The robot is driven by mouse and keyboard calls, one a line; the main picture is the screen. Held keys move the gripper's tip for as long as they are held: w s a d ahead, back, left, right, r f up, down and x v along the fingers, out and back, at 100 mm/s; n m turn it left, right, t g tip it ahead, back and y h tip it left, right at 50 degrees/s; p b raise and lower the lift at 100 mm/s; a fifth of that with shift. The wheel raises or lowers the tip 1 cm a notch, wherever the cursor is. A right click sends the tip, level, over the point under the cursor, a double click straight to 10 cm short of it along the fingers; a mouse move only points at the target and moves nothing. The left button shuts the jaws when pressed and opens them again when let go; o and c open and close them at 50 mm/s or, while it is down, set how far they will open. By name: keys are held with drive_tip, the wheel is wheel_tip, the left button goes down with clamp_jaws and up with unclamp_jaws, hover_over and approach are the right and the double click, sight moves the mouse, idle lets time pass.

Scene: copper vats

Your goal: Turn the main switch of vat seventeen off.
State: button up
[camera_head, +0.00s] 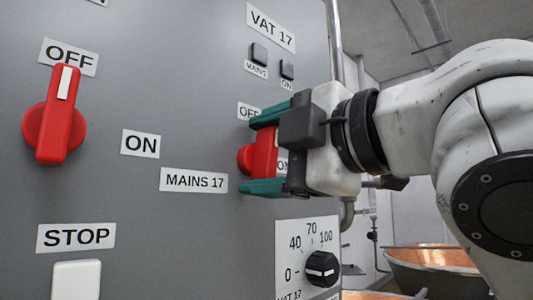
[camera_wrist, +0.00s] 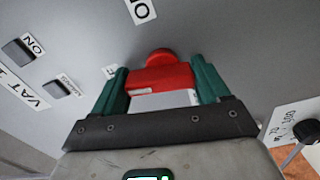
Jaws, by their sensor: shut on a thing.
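The red main switch of vat 17 (camera_head: 266,150) is on the grey panel, beside the MAINS 17 plate (camera_head: 194,180). My gripper (camera_head: 266,152) has its green fingers shut on the switch's handle, one above and one below. The OFF label (camera_head: 248,112) sits above the switch and is partly covered. The ON label (camera_head: 283,165) is to its right, mostly hidden behind my gripper. In the wrist view the red handle (camera_wrist: 160,78) spans between both fingers. A thin pale mark lies on its left half, seemingly towards the OFF side.
Another red switch (camera_head: 54,115) at the left points up to OFF. A white STOP button (camera_head: 77,280) is below it. Two dark buttons (camera_head: 259,54) sit above my gripper, and a black dial (camera_head: 321,268) below. Copper vats (camera_head: 440,258) stand at the right.

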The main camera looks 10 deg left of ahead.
drive_tip(key=shift+n, duration=0.8)
drive_tip(key=shift+f, duration=0.1)
drive_tip(key=o, duration=1)
drive_tip(key=shift+c, duration=0.2)
drive_tip(key=shift+s, duration=0.1)
drive_tip(key=b+v, duration=0.2)
drive_tip(key=v, duration=0.8)
drive_tip(key=shift+s+d, duration=0.25)
